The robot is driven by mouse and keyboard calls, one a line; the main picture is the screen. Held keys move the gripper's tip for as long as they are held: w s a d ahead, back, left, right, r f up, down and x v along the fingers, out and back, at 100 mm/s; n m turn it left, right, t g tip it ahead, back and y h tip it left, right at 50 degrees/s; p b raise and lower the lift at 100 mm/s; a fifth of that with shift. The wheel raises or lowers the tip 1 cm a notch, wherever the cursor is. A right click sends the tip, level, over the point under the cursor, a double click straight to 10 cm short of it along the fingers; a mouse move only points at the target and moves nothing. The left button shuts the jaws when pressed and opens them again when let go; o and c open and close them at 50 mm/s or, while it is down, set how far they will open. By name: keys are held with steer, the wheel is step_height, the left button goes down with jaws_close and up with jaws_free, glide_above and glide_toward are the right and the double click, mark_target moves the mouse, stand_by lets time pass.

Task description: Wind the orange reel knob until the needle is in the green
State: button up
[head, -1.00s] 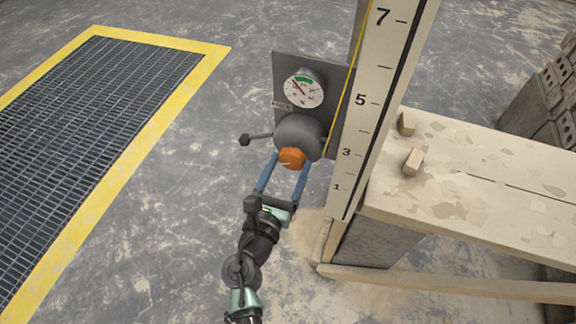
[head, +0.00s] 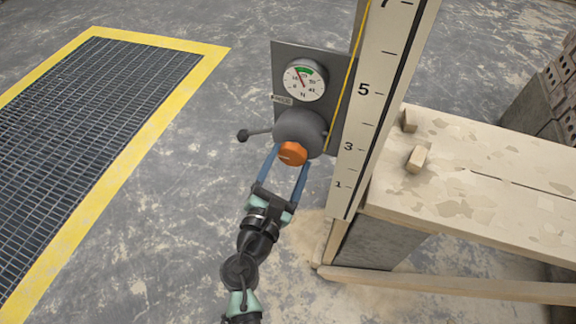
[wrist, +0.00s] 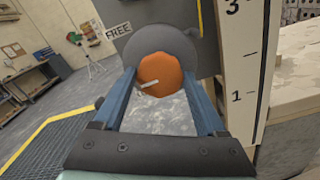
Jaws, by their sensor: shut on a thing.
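The orange reel knob (head: 293,153) sits on the front of a round grey reel (head: 291,125) on an upright grey plate. My gripper (head: 291,161) is shut on the knob, one blue finger at each side. In the wrist view the knob (wrist: 160,76) lies between the fingertips, its white mark pointing to the lower left. The round gauge (head: 306,89) above the reel has a green band at its top. Its red needle points up and slightly left, close to the band's left end. The picture is too small to tell whether it is inside.
A label reading FREE (wrist: 118,30) is on the plate. A numbered post (head: 352,150) and a plank bench (head: 480,185) stand right. A yellow-edged floor grate (head: 190,47) lies left.

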steer(key=m+b, duration=0.3)
steer(key=m, duration=0.3)
steer(key=shift+f, duration=0.1)
stand_by(0.5)
steer(key=o, duration=1.3)
steer(key=v, duration=1.3)
